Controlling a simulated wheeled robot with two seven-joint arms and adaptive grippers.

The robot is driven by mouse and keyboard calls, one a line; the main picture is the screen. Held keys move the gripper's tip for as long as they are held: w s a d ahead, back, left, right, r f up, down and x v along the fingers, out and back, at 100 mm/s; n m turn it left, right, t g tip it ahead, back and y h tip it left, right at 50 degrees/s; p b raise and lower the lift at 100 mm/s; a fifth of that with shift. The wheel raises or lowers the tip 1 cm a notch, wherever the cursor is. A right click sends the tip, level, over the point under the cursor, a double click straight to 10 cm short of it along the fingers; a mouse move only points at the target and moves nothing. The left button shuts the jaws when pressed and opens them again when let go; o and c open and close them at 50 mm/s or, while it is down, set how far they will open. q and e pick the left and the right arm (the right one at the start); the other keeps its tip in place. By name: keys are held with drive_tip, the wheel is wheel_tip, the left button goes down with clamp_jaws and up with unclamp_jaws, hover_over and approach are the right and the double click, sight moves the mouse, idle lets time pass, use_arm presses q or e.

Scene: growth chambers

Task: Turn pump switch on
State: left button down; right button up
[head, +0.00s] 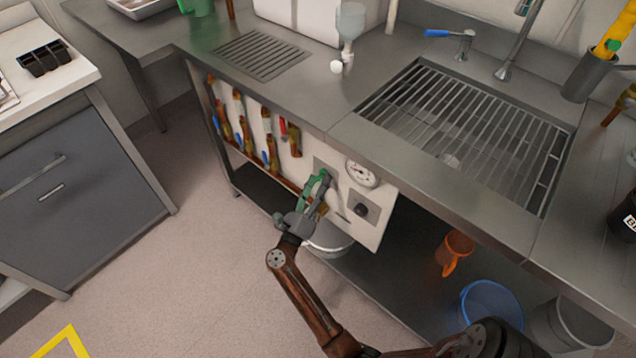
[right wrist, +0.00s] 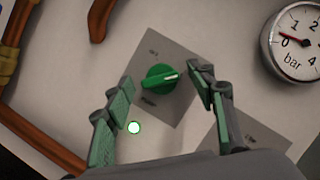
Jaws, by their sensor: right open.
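The green pump switch knob (right wrist: 160,78) sits on a square grey plate (right wrist: 182,52) on the pale panel. Its white mark points right in the right wrist view. My right gripper (head: 316,188) is at the panel. Its two green-padded fingers are open, one on each side of the knob, with gaps visible between pads and knob. In the head view the gripper mostly hides the knob. My left gripper is not in view.
A pressure gauge (right wrist: 300,42) is right of the switch, its needle near 0. A black knob (head: 361,209) sits below the gauge. Pipes with coloured valves (head: 240,110) run left of the switch. The steel counter (head: 300,90) overhangs the panel; an orange mug (head: 455,250) stands below.

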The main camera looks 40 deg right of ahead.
sight(324, 149)
wheel_tip(324, 149, up, 10)
idle(0.5)
idle(0.4)
